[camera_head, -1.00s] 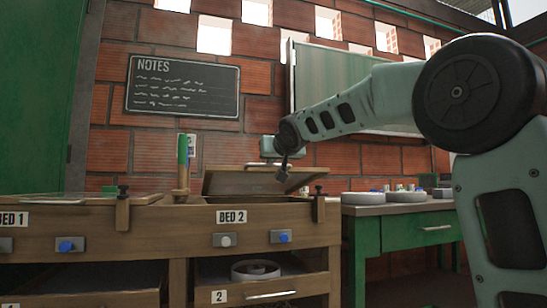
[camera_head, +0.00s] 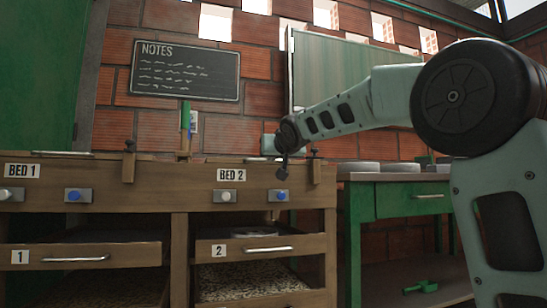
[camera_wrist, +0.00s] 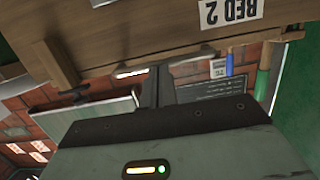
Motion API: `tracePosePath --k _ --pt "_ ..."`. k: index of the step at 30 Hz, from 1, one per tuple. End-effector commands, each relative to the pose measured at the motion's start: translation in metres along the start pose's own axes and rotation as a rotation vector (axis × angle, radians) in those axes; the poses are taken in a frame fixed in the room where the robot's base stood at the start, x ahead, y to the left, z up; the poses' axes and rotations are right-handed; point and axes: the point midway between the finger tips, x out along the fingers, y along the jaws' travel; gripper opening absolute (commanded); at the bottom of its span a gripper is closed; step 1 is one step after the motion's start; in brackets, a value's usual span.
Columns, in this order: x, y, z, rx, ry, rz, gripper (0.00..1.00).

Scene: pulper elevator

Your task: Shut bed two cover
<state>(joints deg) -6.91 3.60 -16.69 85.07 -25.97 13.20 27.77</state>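The wooden bed two box carries the BED 2 label (camera_head: 231,175) on its front, in the head view. Its cover shows only as a thin, nearly level edge along the top; whether it sits fully flush cannot be told from this low angle. My gripper (camera_head: 283,172) is at the box's front top edge, right of the label, pointing down. In the wrist view the label (camera_wrist: 232,10) appears upside down, and the dark fingers (camera_wrist: 158,86) are together with nothing seen between them, close to the wooden edge.
Blue and white knobs (camera_head: 282,196) sit on the front below my gripper. A wooden post (camera_head: 316,168) stands just right of it. Drawer 2 (camera_head: 262,249) is below. A green table (camera_head: 390,200) stands to the right. A notes board (camera_head: 185,71) hangs behind.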

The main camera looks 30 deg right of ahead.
Motion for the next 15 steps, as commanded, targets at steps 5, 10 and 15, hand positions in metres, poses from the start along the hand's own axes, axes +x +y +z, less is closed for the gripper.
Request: tracePosePath --k 5,10,15 --pt "0.0100 -0.0007 0.0225 -0.005 -0.044 0.008 0.00" --pt "0.0100 -0.0004 0.0225 -0.005 -0.044 0.009 0.00" --pt "0.0062 -0.0005 0.0221 -0.006 -0.043 0.008 0.00"
